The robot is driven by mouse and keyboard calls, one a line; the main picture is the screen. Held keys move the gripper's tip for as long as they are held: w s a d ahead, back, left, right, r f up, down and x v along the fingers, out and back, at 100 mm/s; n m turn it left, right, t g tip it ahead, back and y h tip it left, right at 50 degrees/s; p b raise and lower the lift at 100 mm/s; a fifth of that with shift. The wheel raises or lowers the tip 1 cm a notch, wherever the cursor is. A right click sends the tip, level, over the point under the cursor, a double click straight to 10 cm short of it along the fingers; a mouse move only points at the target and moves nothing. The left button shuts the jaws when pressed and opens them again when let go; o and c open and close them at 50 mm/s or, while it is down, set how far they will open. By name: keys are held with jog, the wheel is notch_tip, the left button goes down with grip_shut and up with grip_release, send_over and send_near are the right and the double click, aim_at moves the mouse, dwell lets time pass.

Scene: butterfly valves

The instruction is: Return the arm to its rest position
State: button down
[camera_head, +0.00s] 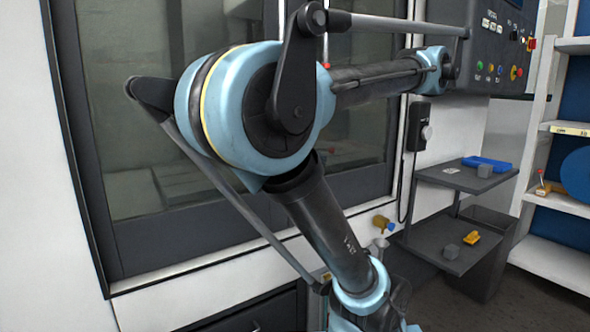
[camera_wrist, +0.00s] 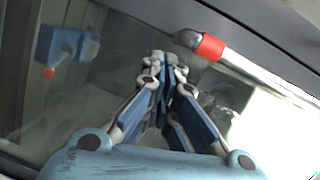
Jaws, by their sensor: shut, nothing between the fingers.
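My arm, light blue and black, fills the middle of the head view, bent at a large elbow joint in front of the machine's window (camera_head: 140,130). My gripper (camera_wrist: 166,62) shows in the wrist view with its fingers together and nothing between them. I cannot make it out in the head view. In the wrist view, a metal bar with a red band (camera_wrist: 210,46) lies just to the right of the fingertips. Whether the fingers touch it, I cannot tell. Dark glass lies behind the fingers.
A control panel (camera_head: 490,45) with coloured buttons is at the upper right. Two dark shelves (camera_head: 465,176) hold a blue tray (camera_head: 487,164), a yellow part (camera_head: 472,237) and grey blocks. A white rack (camera_head: 560,205) stands at the far right. Open floor (camera_head: 500,310) lies below.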

jog(key=s+a+f+n+g+h, duration=0.1)
jog(key=s+a+f+g, duration=0.15)
jog(key=f, duration=0.65)
jog(key=s+a+f+n+g+h, duration=0.1)
jog(key=s+a+f+g+h, duration=0.15)
jog(key=f, duration=0.65)
jog(key=s+a+f+n+g+h, duration=0.1)
jog(key=s+a+f+g, duration=0.15)
jog(key=f, duration=0.55)
jog(key=s+d+f+n+h, duration=0.1)
jog(key=s+d+f+h, duration=0.1)
jog(key=f, duration=0.5)
jog(key=s+d+f+n+g+h, duration=0.1)
jog(key=s+d+f+h, duration=0.1)
jog(key=f, duration=0.6)
jog(key=s+d+f+n+g+h, duration=0.1)
jog(key=s+d+f+n+h, duration=0.1)
jog(key=f, duration=0.6)
jog(key=s+h, duration=0.1)
jog(key=s, duration=0.1)
jog(key=shift+s, duration=0.35)
jog(key=c, duration=1.4)
grip_release()
jog(key=shift+d+f+h, duration=0.2)
jog(key=shift+f+h, duration=0.05)
jog(key=shift+f, duration=0.05)
jog(key=shift+c, duration=1)
jog(key=shift+a, duration=0.15)
